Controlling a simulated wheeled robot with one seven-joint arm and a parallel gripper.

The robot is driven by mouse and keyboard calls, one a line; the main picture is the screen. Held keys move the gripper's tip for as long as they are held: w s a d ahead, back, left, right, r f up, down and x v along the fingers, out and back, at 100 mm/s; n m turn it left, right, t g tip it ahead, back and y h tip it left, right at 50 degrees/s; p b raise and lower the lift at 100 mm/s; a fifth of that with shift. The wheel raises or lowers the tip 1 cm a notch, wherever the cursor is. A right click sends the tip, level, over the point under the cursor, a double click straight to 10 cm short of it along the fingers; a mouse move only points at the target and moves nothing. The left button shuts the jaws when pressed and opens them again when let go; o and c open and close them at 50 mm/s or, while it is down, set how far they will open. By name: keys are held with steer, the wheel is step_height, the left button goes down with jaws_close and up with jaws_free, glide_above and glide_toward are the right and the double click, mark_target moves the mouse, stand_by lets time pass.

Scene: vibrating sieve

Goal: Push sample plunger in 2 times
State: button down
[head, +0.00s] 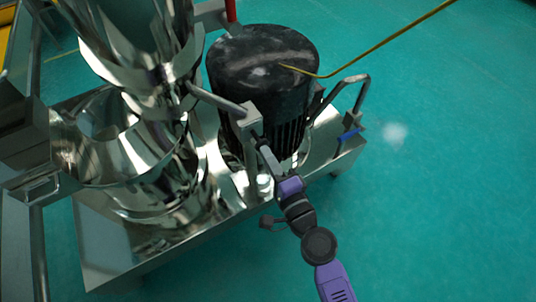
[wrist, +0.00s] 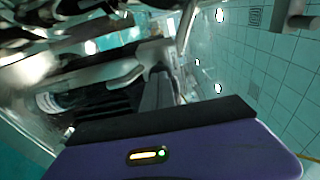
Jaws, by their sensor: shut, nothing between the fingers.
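What looks like the sample plunger (head: 216,100) is a grey rod. It runs from the shiny metal sieve body (head: 135,150) down to the right and ends at a pale block in front of the dark motor. My gripper (head: 259,140) is shut and empty, just below that block; I cannot tell whether they touch. In the wrist view my gripper's dark fingers (wrist: 158,85) are together, beside a pale grey bar (wrist: 95,77). I cannot tell whether that bar is part of the plunger.
A black ribbed motor (head: 262,75) stands close behind my gripper. A bent metal handle (head: 350,88) and a blue lever (head: 348,135) are to its right. The teal floor (head: 450,190) on the right is clear.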

mark_target(258, 139)
steer(key=shift+x, duration=1.35)
steer(key=shift+a+r, duration=0.15)
